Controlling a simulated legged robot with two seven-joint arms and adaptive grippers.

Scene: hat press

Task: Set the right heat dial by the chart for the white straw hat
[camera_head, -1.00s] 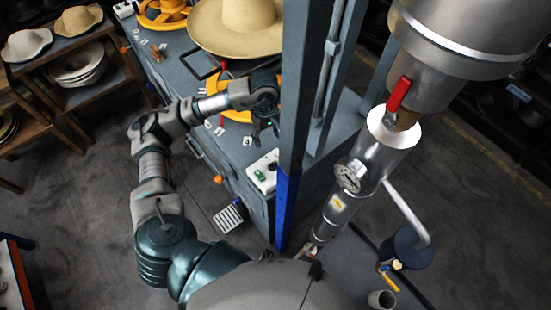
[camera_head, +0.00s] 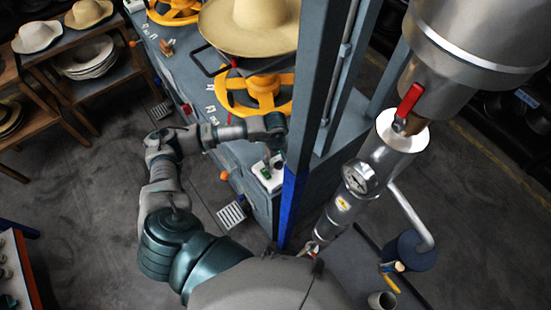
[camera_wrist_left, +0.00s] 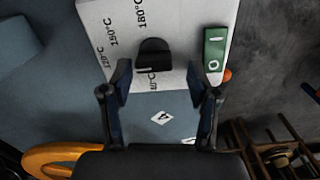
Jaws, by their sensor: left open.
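The heat dial (camera_wrist_left: 153,57) is a black knob on a white panel (camera_wrist_left: 100,14) printed with temperatures such as 120°C, 150°C and 180°C; a white mark on its edge is visible near the lower left. My left gripper (camera_wrist_left: 159,85) is open, its fingertips on either side and just short of the dial, apparently not touching. In the head view, the left gripper (camera_head: 277,150) hangs over the white control box (camera_head: 262,182) at the press corner. A white hat (camera_head: 37,36) lies on the shelf at left. No readable chart shows. My right gripper is not in view.
A green I/O switch (camera_wrist_left: 214,49) sits beside the dial. A yellow handwheel (camera_head: 238,100) and a large tan straw hat (camera_head: 250,42) are behind the gripper. A blue-grey post (camera_head: 310,90) rises close on the right, with a steam pipe (camera_head: 375,165) beyond.

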